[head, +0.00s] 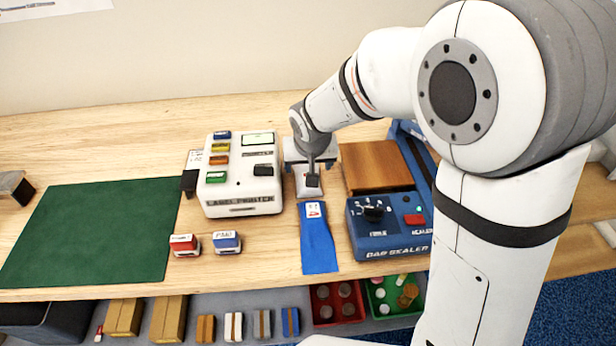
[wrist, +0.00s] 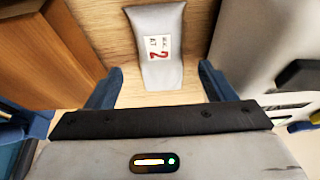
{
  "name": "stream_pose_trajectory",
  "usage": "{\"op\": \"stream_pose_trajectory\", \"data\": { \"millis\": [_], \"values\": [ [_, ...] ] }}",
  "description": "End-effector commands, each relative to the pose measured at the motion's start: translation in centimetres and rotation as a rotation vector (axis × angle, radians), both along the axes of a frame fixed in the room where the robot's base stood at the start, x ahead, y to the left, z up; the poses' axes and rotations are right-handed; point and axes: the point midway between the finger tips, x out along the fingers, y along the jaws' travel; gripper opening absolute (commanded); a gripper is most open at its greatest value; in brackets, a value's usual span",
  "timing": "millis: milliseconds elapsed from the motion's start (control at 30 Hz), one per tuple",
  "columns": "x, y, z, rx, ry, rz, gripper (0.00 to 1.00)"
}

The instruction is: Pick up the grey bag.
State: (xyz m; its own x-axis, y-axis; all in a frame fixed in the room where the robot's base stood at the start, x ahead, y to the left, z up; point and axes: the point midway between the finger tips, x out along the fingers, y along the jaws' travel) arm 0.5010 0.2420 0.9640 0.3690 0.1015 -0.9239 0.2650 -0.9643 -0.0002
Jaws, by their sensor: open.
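A pale part of the grey bag (head: 303,190) shows beneath, just behind the blue bag. How high the fingers are above the bag is hard to tell.
A blue bag (head: 318,245) lies in front. The label printer (head: 240,195) stands to the left. The blue bag sealer (head: 390,240) and a brown wooden block (head: 375,165) stand close on the right. A green mat (head: 90,230) lies clear at the left.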

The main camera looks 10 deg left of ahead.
Motion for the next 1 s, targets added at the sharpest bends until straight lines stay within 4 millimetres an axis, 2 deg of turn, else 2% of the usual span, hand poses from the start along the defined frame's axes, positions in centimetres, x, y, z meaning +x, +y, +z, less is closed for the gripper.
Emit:
{"op": "stream_pose_trajectory", "data": {
  "millis": [300, 400, 700, 1000],
  "values": [
    [1.3, 0.3, -3.9, -0.002, 0.004, -0.001, 0.76],
    [1.7, 0.4, -4.7, -0.001, 0.002, 0.000, 0.76],
    [1.8, 0.5, -5.0, 0.000, 0.000, -0.001, 0.76],
    [1.8, 0.5, -5.0, 0.000, 0.000, 0.000, 0.51]
  ]
}}
